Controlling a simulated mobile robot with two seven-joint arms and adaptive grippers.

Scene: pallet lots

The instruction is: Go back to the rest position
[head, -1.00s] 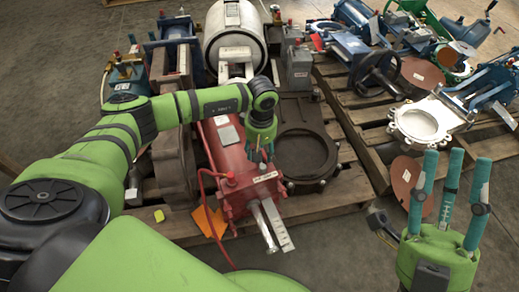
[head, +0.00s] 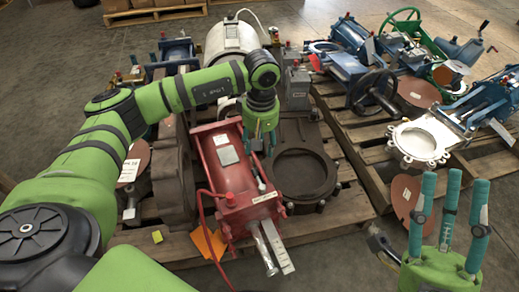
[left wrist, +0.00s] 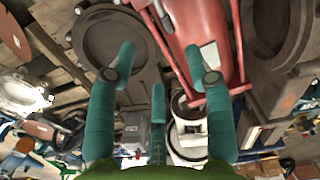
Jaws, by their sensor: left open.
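My left arm comes in from the left in the head view, over the near pallet. My left gripper (head: 260,142) points down beside the red actuator (head: 228,165). In the left wrist view its teal fingers (left wrist: 160,75) are spread with nothing between them. The red actuator (left wrist: 200,40) and a dark round flange (left wrist: 115,42) lie beyond the fingers. My right gripper (head: 449,215) stands at the lower right of the head view, its teal fingers pointing up, apart and empty.
The near wooden pallet (head: 345,208) carries the red actuator, a dark ring valve (head: 303,170) and a white cylinder (head: 230,38). A second pallet (head: 368,152) at right holds blue valves and a pale flange (head: 420,140). Bare floor (head: 330,255) shows in front.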

